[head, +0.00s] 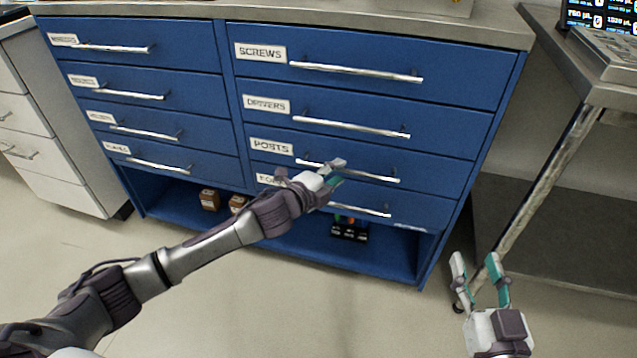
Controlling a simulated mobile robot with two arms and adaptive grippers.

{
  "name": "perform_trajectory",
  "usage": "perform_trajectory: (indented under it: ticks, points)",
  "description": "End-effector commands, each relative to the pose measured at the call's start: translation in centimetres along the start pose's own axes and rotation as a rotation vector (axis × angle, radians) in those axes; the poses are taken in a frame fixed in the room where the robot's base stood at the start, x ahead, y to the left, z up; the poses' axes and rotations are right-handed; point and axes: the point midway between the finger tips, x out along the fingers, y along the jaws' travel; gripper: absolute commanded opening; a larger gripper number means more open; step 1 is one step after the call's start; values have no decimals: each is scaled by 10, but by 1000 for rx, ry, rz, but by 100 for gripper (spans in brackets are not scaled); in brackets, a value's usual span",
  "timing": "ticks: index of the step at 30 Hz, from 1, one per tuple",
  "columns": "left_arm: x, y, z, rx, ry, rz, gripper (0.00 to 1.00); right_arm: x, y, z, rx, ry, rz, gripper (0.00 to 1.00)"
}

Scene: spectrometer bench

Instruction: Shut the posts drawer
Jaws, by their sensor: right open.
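The posts drawer (430,168) is the third one down in the right column of the blue cabinet, with a white POSTS label (272,147). Its front looks level with the drawers around it, and I see no open gap. Its bar handle (375,177) is partly covered at the left by my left gripper (338,174). That gripper's fingers are at the left part of the handle. I cannot tell whether they touch it or hold it. My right gripper (480,278) is open and empty, low at the right, apart from the cabinet.
The screws drawer (460,75) and drivers drawer (450,125) sit above; another drawer (420,212), its label partly hidden, sits below. Small boxes (209,200) stand on the open bottom shelf. A metal table (590,85) stands right. Floor in front is clear.

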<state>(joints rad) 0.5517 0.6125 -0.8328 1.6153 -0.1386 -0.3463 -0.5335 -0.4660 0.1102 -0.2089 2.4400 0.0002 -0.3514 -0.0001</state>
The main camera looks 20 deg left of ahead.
Motion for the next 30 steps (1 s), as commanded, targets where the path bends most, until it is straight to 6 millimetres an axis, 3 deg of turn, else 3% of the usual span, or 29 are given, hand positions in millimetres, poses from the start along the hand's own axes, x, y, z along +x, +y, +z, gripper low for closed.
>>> perform_trajectory:
  ticks: [6,12,18,30]
  points:
    - [-49,1,1,2,0,1,37,0,0,0,0,0,0,47]
    - [-79,1,1,0,-2,1,37,0,0,0,0,0,0,47]
    - [-89,0,0,1,-1,-1,37,0,0,0,0,0,0,47]
    - [-88,0,0,0,-1,-1,37,0,0,0,0,0,0,47]
